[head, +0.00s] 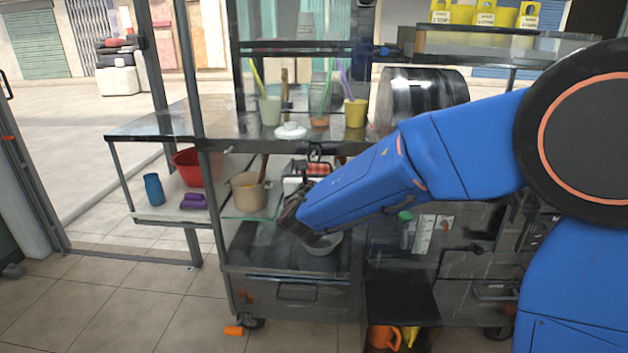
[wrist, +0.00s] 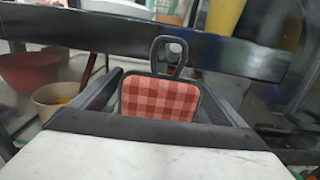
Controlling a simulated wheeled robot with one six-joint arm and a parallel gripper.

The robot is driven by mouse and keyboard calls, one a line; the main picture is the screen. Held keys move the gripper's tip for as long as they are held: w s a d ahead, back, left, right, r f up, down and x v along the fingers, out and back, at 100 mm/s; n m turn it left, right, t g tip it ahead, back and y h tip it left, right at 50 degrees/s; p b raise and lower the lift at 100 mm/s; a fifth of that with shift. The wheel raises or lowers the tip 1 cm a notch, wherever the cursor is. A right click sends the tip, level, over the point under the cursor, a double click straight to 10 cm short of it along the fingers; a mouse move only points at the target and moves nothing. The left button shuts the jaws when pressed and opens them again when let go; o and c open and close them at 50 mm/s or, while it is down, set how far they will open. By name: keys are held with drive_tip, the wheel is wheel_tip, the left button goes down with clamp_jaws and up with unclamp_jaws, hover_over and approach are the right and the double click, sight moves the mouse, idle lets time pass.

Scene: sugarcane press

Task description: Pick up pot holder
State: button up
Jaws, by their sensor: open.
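The pot holder (wrist: 160,100) is a red checkered pad with a dark border and a dark loop on top. It stands upright in the middle of the wrist view. In the head view its red check (head: 318,168) shows on the cart's middle level, below the upper counter. My gripper (wrist: 163,86) is open, with one dark finger on the left of the pad and one on the right. Whether the fingers touch it, or how deep it sits between them, I cannot tell. My arm hides part of this area in the head view.
The upper counter's dark edge (wrist: 225,48) runs just above and behind the pot holder. A beige pot (head: 247,195) with a wooden handle stands to the left, beside a red bowl (head: 188,166). A grey bowl (head: 322,245) sits on the lower shelf.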

drive_tip(key=c, duration=1.1)
drive_tip(key=shift+o, duration=0.2)
drive_tip(key=s+r, duration=0.1)
drive_tip(key=s, duration=1.7)
drive_tip(key=shift+a+r, duration=0.25)
drive_tip(key=shift+a, duration=0.05)
